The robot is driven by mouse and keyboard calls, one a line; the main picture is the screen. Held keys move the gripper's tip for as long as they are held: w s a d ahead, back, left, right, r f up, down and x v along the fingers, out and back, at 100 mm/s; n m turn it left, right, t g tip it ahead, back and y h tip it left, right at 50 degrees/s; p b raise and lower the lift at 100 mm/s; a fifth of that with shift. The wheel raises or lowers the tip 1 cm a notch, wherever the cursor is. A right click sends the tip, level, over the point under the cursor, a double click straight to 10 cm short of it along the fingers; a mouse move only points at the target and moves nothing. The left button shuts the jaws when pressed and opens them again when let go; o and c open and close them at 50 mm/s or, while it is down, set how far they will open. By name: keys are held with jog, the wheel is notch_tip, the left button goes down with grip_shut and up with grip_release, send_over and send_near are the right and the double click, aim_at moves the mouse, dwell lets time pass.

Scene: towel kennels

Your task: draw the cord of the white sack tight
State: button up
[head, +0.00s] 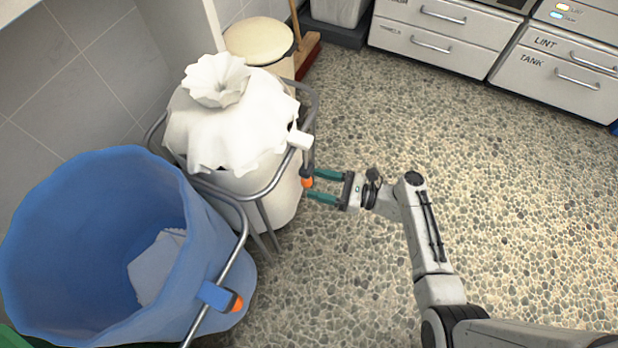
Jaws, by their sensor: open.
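The white sack (233,134) hangs upright in a grey metal frame at the upper left. Its neck is gathered, with a ruffled tuft (216,80) on top. A white block (299,138) sits at the frame's rim, and a dark cord or strap runs down from it to an orange toggle (307,183). My gripper (313,185) is open, its teal fingers pointing left at the toggle, one above and one below it. I cannot tell whether either finger touches it.
An open blue sack (110,180) in another frame stands at the lower left, with a pale cloth (157,264) inside and its own orange toggle (237,302). A lidded bin (258,41) and a broom (305,48) stand behind. Drawers (440,32) line the back. The pebbled floor at right is clear.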

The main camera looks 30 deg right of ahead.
jog(key=p+v, duration=0.1)
jog(key=v, duration=0.6)
dwell(0.4)
jog(key=s+a+f+n+g+h, duration=0.1)
jog(key=s+a+f+n+g, duration=0.2)
jog(key=s+a+n+g, duration=0.45)
jog(key=s+d+r+n+g+h, duration=0.2)
jog(key=s+d+n+g+h, duration=0.35)
jog(key=n, duration=0.75)
jog(key=s+d+r+n+t+h+p, duration=0.1)
jog(key=s+r+n+h, duration=0.15)
jog(key=r, duration=0.25)
jog(key=s+d+r+n+h, duration=0.2)
jog(key=r+n+h, duration=0.2)
jog(key=r, duration=0.2)
notch_tip(320, 180, up, 34)
jog(key=p, duration=3.5)
jog(key=shift+a, duration=0.15)
